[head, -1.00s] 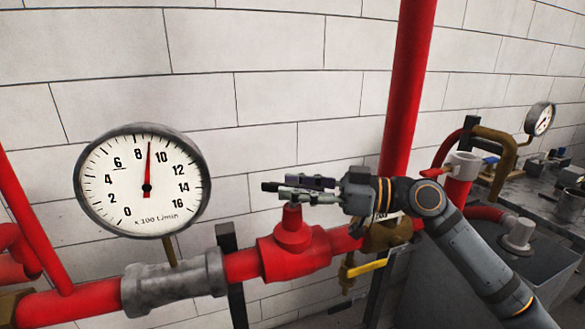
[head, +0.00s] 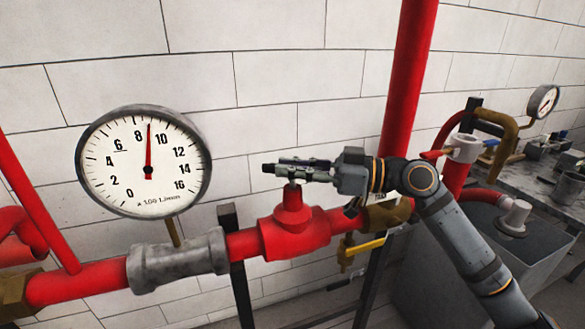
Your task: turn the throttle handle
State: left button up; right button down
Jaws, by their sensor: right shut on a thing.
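The throttle handle sits at the top of a red valve body (head: 293,228) in the red pipe. The handle itself is mostly hidden by my right gripper. My right gripper (head: 285,169) reaches in from the right just above the valve stem, its fingers level and pointing left, shut on the throttle handle. A round white flow gauge (head: 125,180) stands left of the valve, its needle between 8 and 10. My left gripper is not in view.
A yellow lever (head: 367,245) on a brass fitting sits just right of the valve, below my right arm. A vertical red pipe (head: 407,80) rises behind my gripper. A second gauge (head: 543,102) and a cluttered bench (head: 545,178) stand at the right.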

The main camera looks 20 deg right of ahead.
jog(key=shift+f+g+b, duration=0.2)
jog(key=shift+g+b, duration=0.1)
jog(key=shift+b, duration=0.25)
jog(key=shift+r+n+g+y+b, duration=0.2)
jog(key=shift+n+g+y+b, duration=0.15)
jog(key=shift+n+g+y, duration=0.35)
jog(key=c, duration=1.3)
grip_release()
jog(key=shift+d, duration=0.1)
jog(key=shift+v, duration=3.65)
